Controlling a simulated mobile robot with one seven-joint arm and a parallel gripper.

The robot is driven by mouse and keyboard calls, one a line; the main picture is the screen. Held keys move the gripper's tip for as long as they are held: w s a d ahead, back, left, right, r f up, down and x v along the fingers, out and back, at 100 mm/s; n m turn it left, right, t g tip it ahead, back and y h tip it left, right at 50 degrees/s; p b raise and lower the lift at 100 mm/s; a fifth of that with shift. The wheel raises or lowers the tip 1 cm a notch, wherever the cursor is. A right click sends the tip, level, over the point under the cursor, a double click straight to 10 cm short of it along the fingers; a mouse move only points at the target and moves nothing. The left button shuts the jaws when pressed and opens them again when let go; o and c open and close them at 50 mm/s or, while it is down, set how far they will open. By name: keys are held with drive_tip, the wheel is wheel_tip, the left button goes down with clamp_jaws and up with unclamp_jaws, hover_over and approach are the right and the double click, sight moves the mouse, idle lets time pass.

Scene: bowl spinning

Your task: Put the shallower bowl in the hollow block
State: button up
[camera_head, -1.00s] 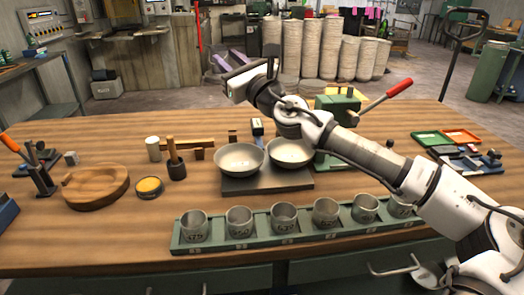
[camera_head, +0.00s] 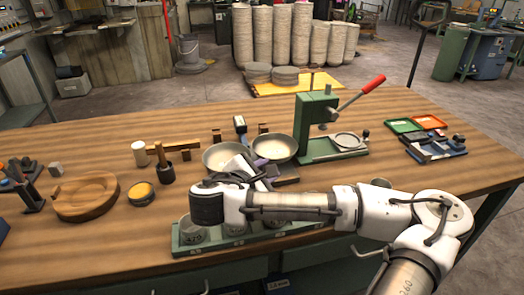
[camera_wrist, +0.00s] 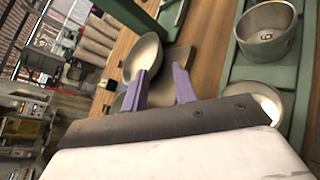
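Two grey metal bowls, a left one (camera_head: 219,156) and a right one (camera_head: 275,148), sit side by side on a dark slab (camera_head: 287,180). I cannot tell which is shallower. The hollow block (camera_head: 87,195) is a round wooden piece with a scooped top, empty, on the left of the table. My gripper (camera_head: 255,164) is in front of the bowls, overlapping them in the head view. In the wrist view its purple fingers (camera_wrist: 160,70) are apart with nothing held. One bowl (camera_wrist: 146,52) shows just past the fingertips; contact is unclear.
A green tray (camera_head: 183,247) of metal cups lies along the front edge, partly under my arm. A green press (camera_head: 315,125) with a red-handled lever stands right of the bowls.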

drive_tip(key=p, duration=0.2)
approach(293, 153)
drive_tip(key=shift+w+d+f, duration=0.65)
drive_tip(key=shift+w, duration=0.25)
drive_tip(key=x, duration=0.1)
drive_tip(key=p+x, duration=0.1)
drive_tip(key=x, duration=0.1)
drive_tip(key=p+x, duration=0.1)
drive_tip(key=shift+w+r, duration=0.25)
drive_tip(key=shift+w, duration=0.15)
drive_tip(key=shift+w+d+f, duration=0.2)
drive_tip(key=shift+w+f, duration=0.1)
drive_tip(key=shift+w, duration=0.05)
clamp_jaws()
